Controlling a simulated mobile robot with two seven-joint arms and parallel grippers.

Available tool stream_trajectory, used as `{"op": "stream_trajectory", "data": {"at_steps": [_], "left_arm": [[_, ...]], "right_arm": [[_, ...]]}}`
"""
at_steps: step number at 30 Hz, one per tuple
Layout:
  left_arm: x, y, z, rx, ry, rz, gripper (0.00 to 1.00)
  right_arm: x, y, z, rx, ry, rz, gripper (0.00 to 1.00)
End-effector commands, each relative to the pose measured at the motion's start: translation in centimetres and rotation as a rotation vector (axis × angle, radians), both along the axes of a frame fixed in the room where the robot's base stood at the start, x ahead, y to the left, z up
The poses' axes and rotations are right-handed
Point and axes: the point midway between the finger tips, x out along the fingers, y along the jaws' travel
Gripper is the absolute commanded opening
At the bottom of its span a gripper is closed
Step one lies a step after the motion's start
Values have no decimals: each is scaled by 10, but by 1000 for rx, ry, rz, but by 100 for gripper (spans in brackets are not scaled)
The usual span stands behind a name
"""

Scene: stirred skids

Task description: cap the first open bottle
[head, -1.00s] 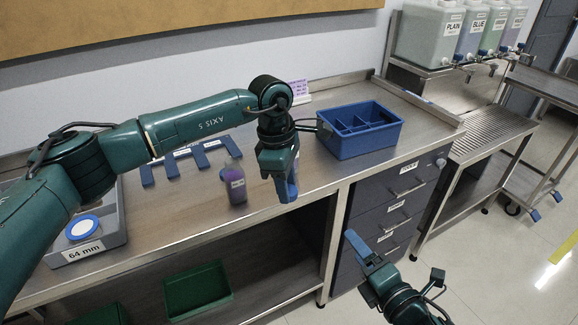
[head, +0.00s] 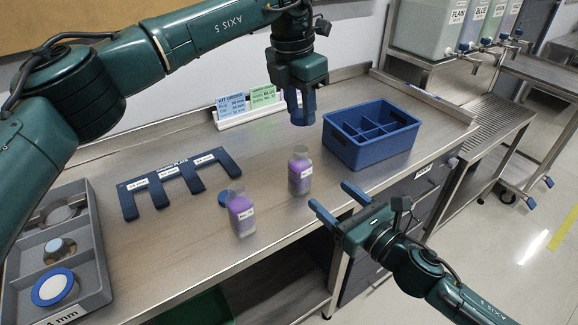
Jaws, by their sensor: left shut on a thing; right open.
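Two clear bottles with purple contents stand upright on the steel bench: a near bottle (head: 241,214) and a far bottle (head: 299,172). I see no cap on either, though their rims are faint. My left gripper (head: 302,115) points down above the bench behind the far bottle. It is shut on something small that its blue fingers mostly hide. My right gripper (head: 336,201) is open and empty at the bench's front edge, right of the far bottle.
A blue divided bin (head: 371,148) stands at the back right. A blue slotted plate (head: 176,169) lies at left, near a grey tray (head: 95,262) holding round items. Card holders (head: 248,118) stand at the back.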

Motion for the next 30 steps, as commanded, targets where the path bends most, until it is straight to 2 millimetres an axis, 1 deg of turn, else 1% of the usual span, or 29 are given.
{"op": "stream_trajectory", "data": {"at_steps": [11, 16, 20, 27, 30], "left_arm": [[0, 0, 0, 0, 0, -2, 15], [0, 0, 0, 0, 0, -2, 15], [0, 0, 0, 0, 0, -2, 15], [0, 0, 0, 0, 0, -2, 15], [0, 0, 0, 0, 0, -2, 15]], "right_arm": [[0, 0, 0, 2, 1, 0, 67], [8, 6, 1, 5, 2, 0, 67], [24, 19, 2, 5, -1, 0, 67], [60, 48, 1, 4, 0, -1, 67], [73, 58, 1, 4, 1, 0, 67]]}}
